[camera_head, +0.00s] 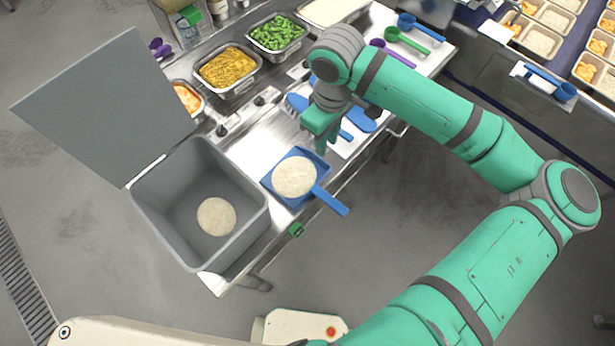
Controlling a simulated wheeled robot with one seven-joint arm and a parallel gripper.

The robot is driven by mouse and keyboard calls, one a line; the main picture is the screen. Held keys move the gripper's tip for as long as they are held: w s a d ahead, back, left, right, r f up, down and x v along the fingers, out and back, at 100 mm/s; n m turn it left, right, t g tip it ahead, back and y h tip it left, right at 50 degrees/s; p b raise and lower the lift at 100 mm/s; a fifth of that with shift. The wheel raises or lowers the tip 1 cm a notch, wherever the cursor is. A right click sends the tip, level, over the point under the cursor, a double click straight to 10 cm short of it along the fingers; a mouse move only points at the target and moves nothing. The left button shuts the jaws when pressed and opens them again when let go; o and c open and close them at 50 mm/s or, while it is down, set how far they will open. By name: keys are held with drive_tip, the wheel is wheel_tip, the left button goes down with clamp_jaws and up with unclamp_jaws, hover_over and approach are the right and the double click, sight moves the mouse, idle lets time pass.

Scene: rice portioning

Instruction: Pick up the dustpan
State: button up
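The blue dustpan (331,199) lies near the front edge of the steel table. A round pale heap (294,177), seemingly rice, covers most of its pan, and its handle points to the lower right. My gripper (322,148) is above the table, behind and slightly right of the dustpan, pointing down. It appears apart from the dustpan. Its fingers are seen from above and small, so I cannot tell whether they are open or shut. A blue brush (297,103) lies behind my gripper and is partly hidden by it.
A grey bin (160,215) with its lid (105,110) open stands left of the dustpan, with a pale heap inside. Food pans of corn (228,68) and green vegetables (277,33) line the back. Blue, green and purple scoops (405,40) lie at the back right.

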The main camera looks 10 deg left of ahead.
sight(324, 161)
drive_tip(key=shift+s+a+f, duration=0.1)
drive_tip(key=shift+s+f, duration=0.1)
drive_tip(key=shift+f, duration=0.3)
drive_tip(key=shift+s+a+f, duration=0.1)
drive_tip(key=shift+s+f, duration=0.1)
drive_tip(key=shift+f, duration=0.25)
drive_tip(key=f, duration=0.3)
drive_tip(key=shift+s+d+f, duration=0.1)
drive_tip(key=shift+s+f, duration=0.05)
drive_tip(key=shift+s, duration=0.15)
drive_tip(key=shift+w+f, duration=0.1)
drive_tip(key=shift+f, duration=0.5)
clamp_jaws()
